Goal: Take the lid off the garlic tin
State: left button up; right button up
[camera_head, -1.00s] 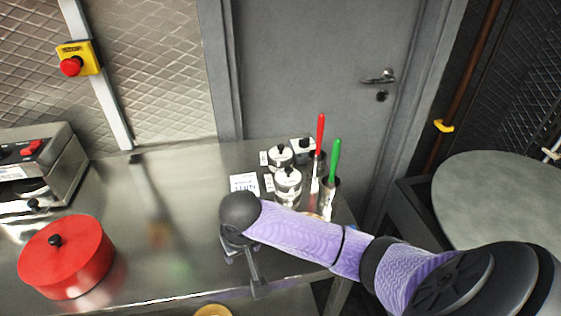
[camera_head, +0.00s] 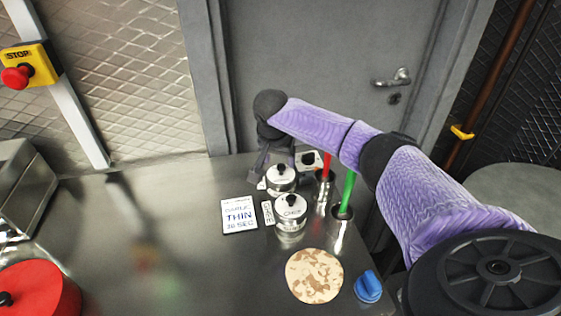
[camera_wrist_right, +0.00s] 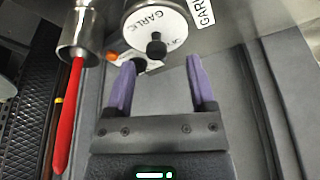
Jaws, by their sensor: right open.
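The garlic tin (camera_wrist_right: 158,22) shows at the top of the right wrist view. Its white lid reads GARLIC and carries a black knob (camera_wrist_right: 156,48); the lid is on. In the head view it appears to be the middle silver tin (camera_head: 281,180). My right gripper (camera_wrist_right: 161,64) is open and empty, its purple fingers pointing toward the tin, one to each side of the knob's line but apart from it. In the head view the right gripper (camera_head: 266,165) is behind and left of the tins, partly hidden. My left gripper is out of view.
A nearer tin (camera_head: 291,217) and a back tin (camera_head: 308,160) flank it. Cups with a red handle (camera_head: 326,166) and a green handle (camera_head: 348,188) stand at right. A card (camera_head: 239,215), flatbread (camera_head: 314,276) and blue knob (camera_head: 368,287) are nearby. The counter's left middle is clear.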

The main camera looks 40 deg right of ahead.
aim_at(281, 165)
jog(key=x, duration=0.2)
jog(key=b+x, duration=0.1)
jog(key=shift+s+f, duration=0.15)
jog(key=shift+s, duration=0.05)
jog(key=shift+d+f, duration=0.1)
grip_shut()
